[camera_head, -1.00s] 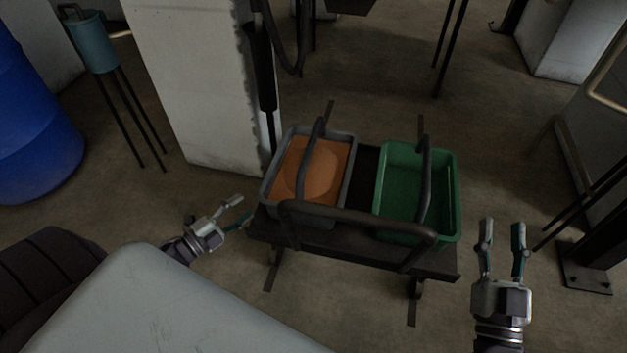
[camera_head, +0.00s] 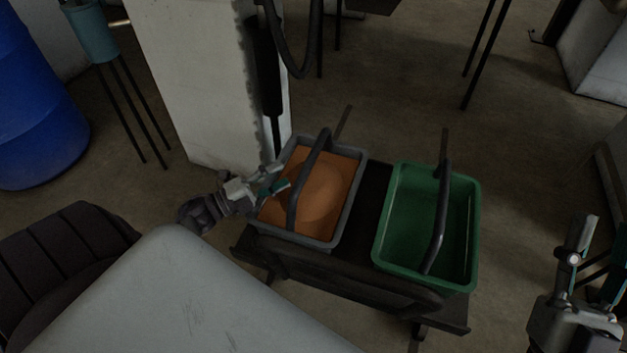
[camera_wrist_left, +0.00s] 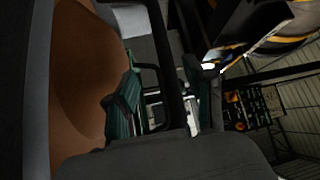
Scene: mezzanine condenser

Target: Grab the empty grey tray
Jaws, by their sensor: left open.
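The grey tray (camera_head: 300,238) stands at the left on a black stand and has a dark arched handle (camera_head: 303,172) over it. It is not empty: an orange-brown fill (camera_head: 328,195) covers its inside. My left gripper (camera_head: 281,179) is open at the tray's left side, its fingertips over the rim near the handle. In the left wrist view a dark bar (camera_wrist_left: 166,70) runs between the open fingers; I cannot tell whether they touch it. My right gripper (camera_head: 602,245) is open and empty at the far right, away from the trays.
A green tray (camera_head: 383,250) with its own dark handle stands to the right on the same black stand (camera_head: 340,283) and looks empty. A pale pillar (camera_head: 205,90) rises just behind the grey tray. A blue barrel (camera_head: 35,110) is at the far left.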

